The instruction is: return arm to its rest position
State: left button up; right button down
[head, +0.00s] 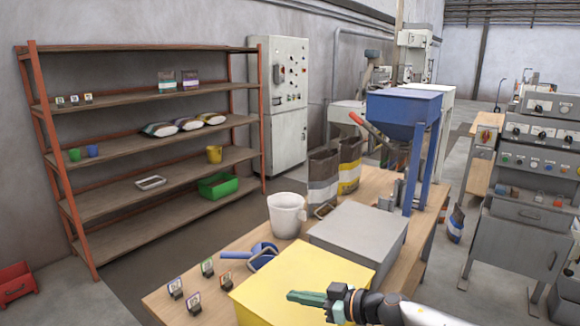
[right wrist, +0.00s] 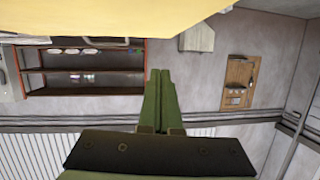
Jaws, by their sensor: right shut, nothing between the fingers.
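My right gripper (head: 306,298) is in the head view at the bottom, in front of or over the yellow box (head: 290,270) on the wooden table. Its green fingers are together and hold nothing. In the right wrist view the closed fingers (right wrist: 157,85) point up the picture, with a yellow surface (right wrist: 80,18) filling the top left. Whether the fingers touch the box cannot be told. My left gripper is not in view.
The table holds a grey box (head: 358,232), a white jug (head: 286,214), a blue scoop (head: 262,255), several small tags (head: 207,267), two bags (head: 323,177) and a blue hopper (head: 403,112). A shelf rack (head: 150,100) stands at left, control panels (head: 535,140) at right.

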jog(key=s+a+f+m+t, duration=0.45)
jog(key=s+f, duration=0.25)
jog(key=s, duration=0.4)
jog(key=s+d+f+m+g+h, duration=0.1)
jog(key=s+d+f+m+h, duration=0.1)
jog(key=s+d+f+h, duration=0.3)
jog(key=s+d+f+m+g+h, duration=0.1)
jog(key=s+d+f+h, duration=0.4)
jog(key=s+d+f, duration=0.6)
jog(key=s+d+m, duration=0.1)
jog(key=s+d, duration=0.2)
jog(key=s, duration=0.3)
jog(key=shift+d+f+m, duration=0.2)
jog(key=shift+f+m, duration=0.15)
